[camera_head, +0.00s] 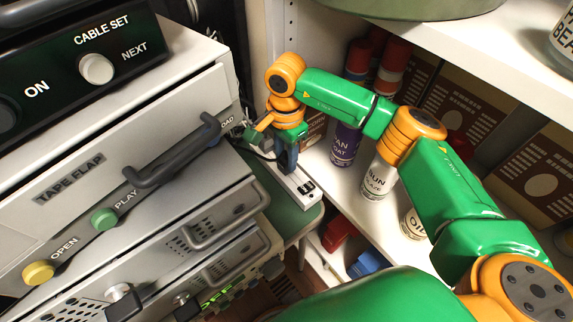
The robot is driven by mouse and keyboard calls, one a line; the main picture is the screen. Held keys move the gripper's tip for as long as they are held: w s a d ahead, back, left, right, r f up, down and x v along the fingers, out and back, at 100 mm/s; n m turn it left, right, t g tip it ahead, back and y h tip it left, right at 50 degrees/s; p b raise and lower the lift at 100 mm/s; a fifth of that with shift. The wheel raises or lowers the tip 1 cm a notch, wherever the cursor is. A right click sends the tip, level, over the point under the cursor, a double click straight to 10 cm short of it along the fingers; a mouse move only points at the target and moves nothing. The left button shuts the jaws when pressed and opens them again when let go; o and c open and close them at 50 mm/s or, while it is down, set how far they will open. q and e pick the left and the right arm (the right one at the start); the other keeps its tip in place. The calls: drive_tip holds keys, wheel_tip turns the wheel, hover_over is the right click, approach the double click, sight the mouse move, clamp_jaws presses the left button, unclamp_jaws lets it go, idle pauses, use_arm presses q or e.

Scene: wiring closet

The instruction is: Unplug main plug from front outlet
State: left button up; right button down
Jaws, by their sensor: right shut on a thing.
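My right gripper (289,166) reaches down from the green and orange arm that comes in from the right. It is shut, with its dark fingers over the white outlet strip (308,202). The main plug is mostly hidden by the fingers, and I cannot tell whether it is seated in the strip or clear of it. A dark cable (262,154) runs beside the gripper on its left. Dark socket openings show at the near end of the strip. My left gripper is not in view.
The grey equipment rack with a dark handle (172,152) stands close on the left. A white shelf on the right holds a purple can (345,146), a white can (377,179) and several others. The strip lies on a narrow green surface (283,215) between them.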

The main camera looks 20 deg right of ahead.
sight(286, 159)
drive_tip(key=shift+r, duration=0.15)
drive_tip(key=shift+r+p, duration=2.1)
drive_tip(key=shift+r, duration=0.8)
drive_tip(key=shift+f, duration=0.1)
